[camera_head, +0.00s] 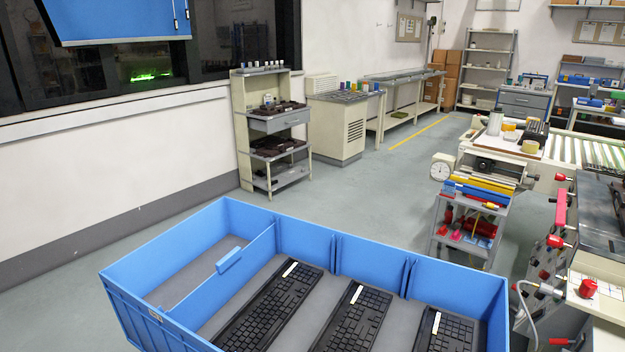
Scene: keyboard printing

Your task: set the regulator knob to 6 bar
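Several red knobs and caps show on the machine at the right edge, one of them a large red knob (587,288) at the front. I cannot tell which is the regulator knob, and no bar scale is readable. Neither of my grippers is in view.
A blue crate (140,257) with black keyboards (350,322) in its compartments fills the foreground. The tool cart (470,222) stands between it and the machine (600,215). A pale hose (523,308) hangs at the machine's front. Grey floor (350,200) is clear beyond the crate.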

